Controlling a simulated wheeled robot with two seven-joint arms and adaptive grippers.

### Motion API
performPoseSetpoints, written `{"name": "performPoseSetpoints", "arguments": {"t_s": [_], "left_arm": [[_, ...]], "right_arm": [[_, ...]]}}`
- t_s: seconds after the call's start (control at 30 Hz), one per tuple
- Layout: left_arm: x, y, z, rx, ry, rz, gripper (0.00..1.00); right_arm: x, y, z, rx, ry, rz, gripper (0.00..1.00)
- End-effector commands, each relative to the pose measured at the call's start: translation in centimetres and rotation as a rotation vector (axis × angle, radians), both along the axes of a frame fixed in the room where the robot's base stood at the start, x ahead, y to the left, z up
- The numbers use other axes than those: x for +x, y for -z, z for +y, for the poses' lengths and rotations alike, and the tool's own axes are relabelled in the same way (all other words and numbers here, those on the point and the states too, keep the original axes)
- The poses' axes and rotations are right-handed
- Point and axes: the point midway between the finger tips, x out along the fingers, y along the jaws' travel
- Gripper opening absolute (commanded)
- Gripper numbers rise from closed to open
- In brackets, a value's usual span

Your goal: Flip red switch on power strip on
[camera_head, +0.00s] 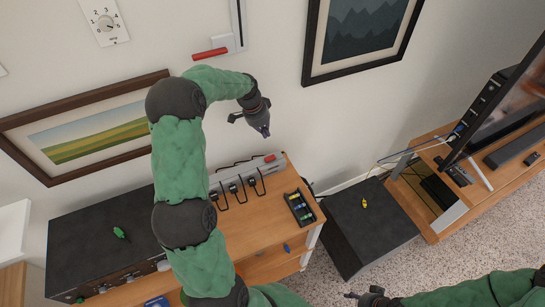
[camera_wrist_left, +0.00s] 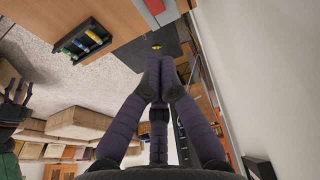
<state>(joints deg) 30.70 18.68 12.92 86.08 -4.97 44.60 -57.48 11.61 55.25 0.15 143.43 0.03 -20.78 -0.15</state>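The grey power strip (camera_head: 226,173) lies along the back of the wooden cabinet top, against the wall, with several black plugs in it. Its red switch (camera_head: 270,157) is at the right end. In the left wrist view the red switch (camera_wrist_left: 155,6) shows at the top edge, on the cut-off strip. I cannot tell the switch's position. My left gripper (camera_head: 264,132) is above and slightly left of the switch, apart from it, pointing down. Its fingers (camera_wrist_left: 158,62) meet at the tips and hold nothing. My right gripper (camera_head: 352,295) is low, away from the cabinet.
A black battery tray (camera_head: 316,214) sits on the cabinet's right edge. A black amplifier (camera_head: 95,225) is at left. A dark box (camera_head: 372,247) stands to the right. A red lever (camera_head: 210,54) and picture frames are on the wall. The strip's front is fairly clear.

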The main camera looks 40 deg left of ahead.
Motion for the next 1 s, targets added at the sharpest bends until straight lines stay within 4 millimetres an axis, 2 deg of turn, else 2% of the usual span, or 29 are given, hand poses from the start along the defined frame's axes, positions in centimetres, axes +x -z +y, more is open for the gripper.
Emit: {"name": "performPoseSetpoints", "arguments": {"t_s": [0.03,0.17,0.67,0.77,1.0], "left_arm": [[0.0,0.3,0.2,-0.004,-0.002,-0.016,0.00],[0.0,0.0,0.3,-0.013,-0.002,-0.042,0.00],[0.1,0.0,0.3,-0.016,0.000,-0.050,0.00],[0.3,0.9,0.2,-0.017,0.001,-0.049,0.00],[1.4,4.8,-0.5,-0.018,0.001,-0.047,0.00]], "right_arm": [[0.0,0.9,0.0,0.000,0.000,0.000,0.54],[0.0,1.6,0.0,0.000,0.000,0.000,0.54],[0.0,1.6,0.0,0.000,0.000,-0.001,0.54],[0.0,1.8,0.0,0.000,0.000,-0.001,0.54],[0.0,2.4,0.0,0.000,0.000,-0.001,0.54]]}}
